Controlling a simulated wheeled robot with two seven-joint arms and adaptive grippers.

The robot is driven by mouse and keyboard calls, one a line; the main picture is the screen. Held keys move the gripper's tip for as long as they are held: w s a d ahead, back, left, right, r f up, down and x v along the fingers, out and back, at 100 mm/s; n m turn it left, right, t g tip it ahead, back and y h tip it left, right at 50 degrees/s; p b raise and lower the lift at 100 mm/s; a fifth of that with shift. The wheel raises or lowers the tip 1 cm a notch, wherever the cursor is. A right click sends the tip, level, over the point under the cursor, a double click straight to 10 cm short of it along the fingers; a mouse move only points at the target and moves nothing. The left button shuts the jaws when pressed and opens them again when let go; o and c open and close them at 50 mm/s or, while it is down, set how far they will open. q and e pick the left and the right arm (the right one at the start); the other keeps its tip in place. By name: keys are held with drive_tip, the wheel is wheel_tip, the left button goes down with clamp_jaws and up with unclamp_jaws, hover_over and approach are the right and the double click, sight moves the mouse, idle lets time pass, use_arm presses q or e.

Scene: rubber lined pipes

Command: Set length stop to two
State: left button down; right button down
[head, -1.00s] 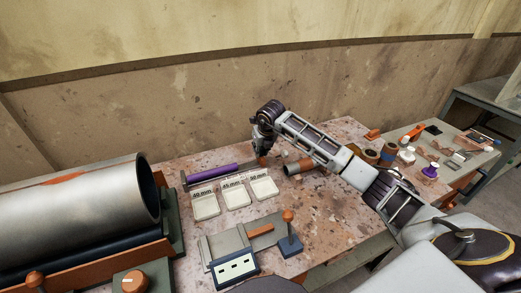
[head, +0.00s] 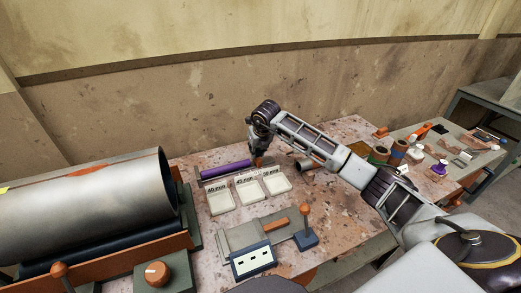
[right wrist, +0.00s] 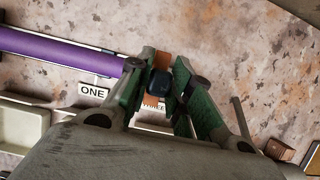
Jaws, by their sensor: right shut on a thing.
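The length stop, an orange block with a dark blue knob (right wrist: 160,83), sits at the right end of the rail that holds a purple roll (right wrist: 60,50). My right gripper (right wrist: 158,88) is shut on the length stop, its green-padded fingers on either side of the knob. In the head view this gripper (head: 258,158) points down behind the white trays, just right of the purple roll (head: 226,168). A ONE label (right wrist: 93,92) shows left of the fingers. A THREE label (right wrist: 154,106) shows partly between them. No TWO label is readable. My left gripper is out of view.
White trays (head: 247,195) marked in millimetres stand in front of the rail. A blue box and orange-knobbed lever (head: 305,225) are nearer. A large metal pipe (head: 90,205) fills the left. Short tubes and spools (head: 395,152) lie to the right.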

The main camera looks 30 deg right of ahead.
drive_tip(key=shift+w+a, duration=0.1)
drive_tip(key=shift+a, duration=1.2)
drive_tip(key=c, duration=1.3)
unclamp_jaws()
drive_tip(key=v, duration=1.2)
